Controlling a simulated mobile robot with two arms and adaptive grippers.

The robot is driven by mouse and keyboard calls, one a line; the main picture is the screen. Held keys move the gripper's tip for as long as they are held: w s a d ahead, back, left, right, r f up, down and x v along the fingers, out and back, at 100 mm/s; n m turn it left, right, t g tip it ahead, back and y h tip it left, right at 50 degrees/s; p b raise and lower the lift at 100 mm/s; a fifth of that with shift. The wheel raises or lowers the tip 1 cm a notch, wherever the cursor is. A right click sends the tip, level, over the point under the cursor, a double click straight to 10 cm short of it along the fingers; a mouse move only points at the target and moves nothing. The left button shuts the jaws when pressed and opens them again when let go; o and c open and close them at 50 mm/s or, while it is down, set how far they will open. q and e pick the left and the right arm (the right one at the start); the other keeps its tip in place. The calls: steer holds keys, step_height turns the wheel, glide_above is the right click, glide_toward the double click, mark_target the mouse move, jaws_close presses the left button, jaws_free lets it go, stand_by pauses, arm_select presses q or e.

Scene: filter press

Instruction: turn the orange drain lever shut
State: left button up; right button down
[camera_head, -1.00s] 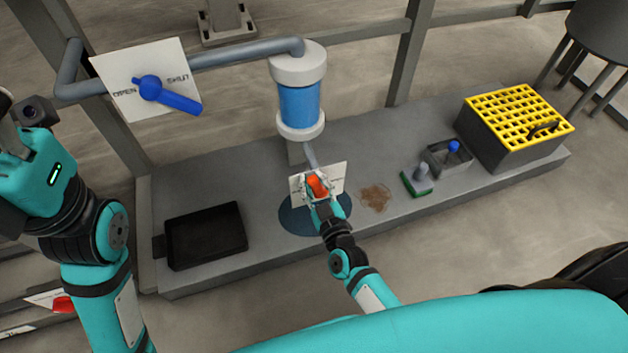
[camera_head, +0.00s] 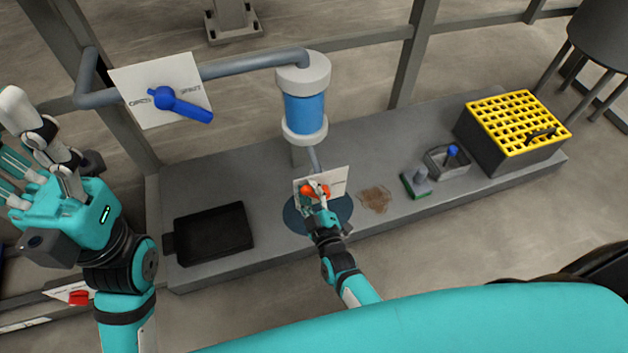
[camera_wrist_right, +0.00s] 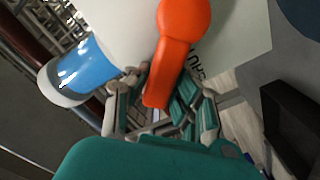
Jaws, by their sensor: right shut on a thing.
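The orange drain lever (camera_head: 308,191) sits on a white plate (camera_head: 337,179) below the blue-and-white cylinder. In the head view it lies roughly sideways, partly hidden by my right gripper (camera_head: 318,196). In the right wrist view, the orange lever (camera_wrist_right: 172,65) runs from its round hub down between the fingers of my right gripper (camera_wrist_right: 160,110), which is shut on it. Part of the word SHUT shows on the plate beside the lever there. My left gripper (camera_head: 22,150) is at the far left, away from the lever, with its fingers spread and empty.
A blue lever (camera_head: 182,104) on a white plate stands at upper left. The blue cylinder (camera_head: 304,115) is behind the orange lever. A black tray (camera_head: 212,233), brown stain (camera_head: 376,199), green brush (camera_head: 415,186), small grey box (camera_head: 447,163) and yellow-topped crate (camera_head: 518,122) are on the grey platform.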

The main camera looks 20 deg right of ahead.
steer(key=shift+a+f+n, duration=0.1)
steer(key=shift+f+n, duration=0.05)
steer(key=shift+n, duration=0.15)
steer(key=c, duration=1.1)
jaws_free()
